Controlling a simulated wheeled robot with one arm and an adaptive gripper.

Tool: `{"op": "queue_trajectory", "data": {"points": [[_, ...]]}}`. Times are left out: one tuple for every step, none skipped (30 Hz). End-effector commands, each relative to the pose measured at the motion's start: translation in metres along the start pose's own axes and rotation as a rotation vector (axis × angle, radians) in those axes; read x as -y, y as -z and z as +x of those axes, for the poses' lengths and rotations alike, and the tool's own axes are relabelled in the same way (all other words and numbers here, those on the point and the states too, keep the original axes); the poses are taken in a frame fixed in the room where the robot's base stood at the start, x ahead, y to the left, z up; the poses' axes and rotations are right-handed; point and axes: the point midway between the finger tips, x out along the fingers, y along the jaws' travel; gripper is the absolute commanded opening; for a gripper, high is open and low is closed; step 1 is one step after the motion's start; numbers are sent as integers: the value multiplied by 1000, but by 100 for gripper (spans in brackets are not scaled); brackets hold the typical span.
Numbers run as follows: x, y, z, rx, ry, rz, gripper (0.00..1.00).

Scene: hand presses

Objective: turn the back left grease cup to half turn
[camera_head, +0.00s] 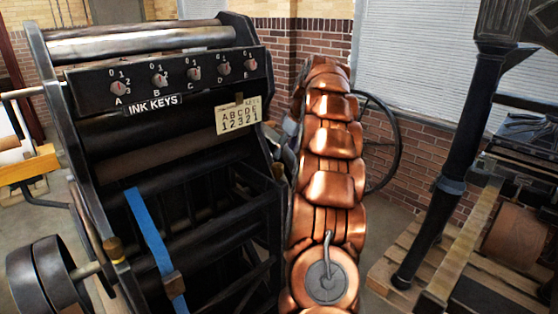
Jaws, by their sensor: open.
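I cannot make out the back left grease cup for certain in the head view. A small copper-and-yellow fitting (115,250) sits low on the left side of the black press (190,170); I cannot tell whether it is a grease cup. No turn marking can be read on it. My gripper is not in view.
The press has a row of ink key knobs (159,79), a card reading ABCDE 12321 (239,115) and a blue strap (150,240). A black roller (50,275) juts out at lower left. A dark post (445,180) and a wooden pallet (480,295) stand right.

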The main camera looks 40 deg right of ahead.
Motion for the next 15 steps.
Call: {"op": "queue_trajectory", "data": {"points": [[1, 0, 2, 1, 1, 0, 66], [1, 0, 4, 1, 1, 0, 66], [1, 0, 6, 1, 1, 0, 66], [1, 0, 9, 1, 1, 0, 66], [1, 0, 11, 0, 0, 0, 66], [1, 0, 15, 1, 1, 0, 66], [1, 0, 19, 2, 2, 1, 66], [2, 0, 22, 3, 4, 1, 66], [2, 0, 27, 4, 5, 1, 66], [2, 0, 31, 4, 5, 1, 66], [2, 1, 35, 2, 3, 1, 66], [1, 1, 41, 1, 2, 0, 66], [2, 0, 45, 2, 2, 1, 66], [2, 0, 50, 4, 4, 1, 66], [2, 0, 56, 4, 5, 1, 66]]}}
